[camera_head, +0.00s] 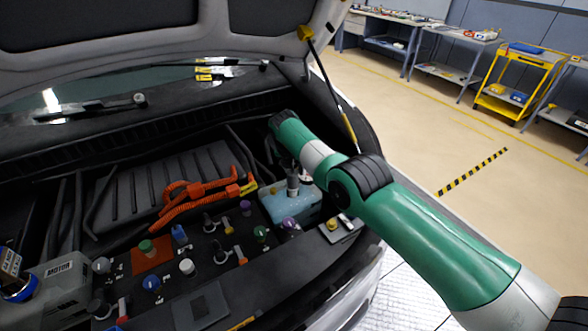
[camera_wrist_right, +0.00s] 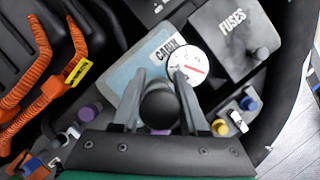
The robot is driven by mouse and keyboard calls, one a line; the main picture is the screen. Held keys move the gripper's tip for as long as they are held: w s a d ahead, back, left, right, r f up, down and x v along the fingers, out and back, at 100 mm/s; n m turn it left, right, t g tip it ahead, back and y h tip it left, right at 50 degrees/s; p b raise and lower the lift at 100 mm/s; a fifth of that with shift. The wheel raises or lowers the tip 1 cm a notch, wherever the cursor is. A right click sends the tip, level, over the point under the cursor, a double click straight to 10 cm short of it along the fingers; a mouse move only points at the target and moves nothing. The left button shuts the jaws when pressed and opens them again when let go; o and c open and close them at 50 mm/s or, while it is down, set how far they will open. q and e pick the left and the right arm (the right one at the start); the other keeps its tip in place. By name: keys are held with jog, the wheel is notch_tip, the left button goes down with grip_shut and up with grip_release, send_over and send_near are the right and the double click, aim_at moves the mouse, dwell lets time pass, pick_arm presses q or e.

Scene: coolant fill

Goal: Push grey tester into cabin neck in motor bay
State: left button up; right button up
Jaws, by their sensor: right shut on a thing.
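The cabin tank is a light blue box with a CABIN label (camera_wrist_right: 166,48); it also shows in the head view (camera_head: 298,208). My right gripper (camera_wrist_right: 160,98) is over the tank, its two fingers shut around the tester, whose round black top (camera_wrist_right: 160,108) shows between them. The tester's white dial (camera_wrist_right: 188,62) with a red mark sits just past the fingertips. In the head view a grey upright piece (camera_head: 293,184) stands over the blue tank below my wrist. The cabin neck is hidden under the gripper and tester, so I cannot tell how deep the tester sits. My left gripper is out of view.
A grey FUSES box (camera_wrist_right: 236,38) stands close beside the tank. Orange cables (camera_head: 195,195) run to its left. Several coloured caps surround the tank, and a MOTOR tank (camera_head: 62,280) is at the far left. The raised hood (camera_head: 150,62) hangs above.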

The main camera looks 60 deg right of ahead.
jog(key=shift+f, duration=0.1)
dwell(0.3)
jog(key=o, duration=1.1)
jog(key=p+v, duration=0.3)
jog(key=p, duration=0.3)
jog(key=p+v, duration=0.3)
jog(key=p, duration=0.3)
jog(key=shift+d+r, duration=0.1)
jog(key=shift+r, duration=0.25)
jog(key=p+v, duration=0.2)
jog(key=v, duration=0.2)
jog(key=shift+a+r+p, duration=0.2)
jog(key=shift+a+p, duration=0.1)
jog(key=shift+p, duration=0.1)
jog(key=shift+o, duration=0.4)
jog(key=shift+a+r, duration=0.15)
jog(key=shift+r, duration=0.05)
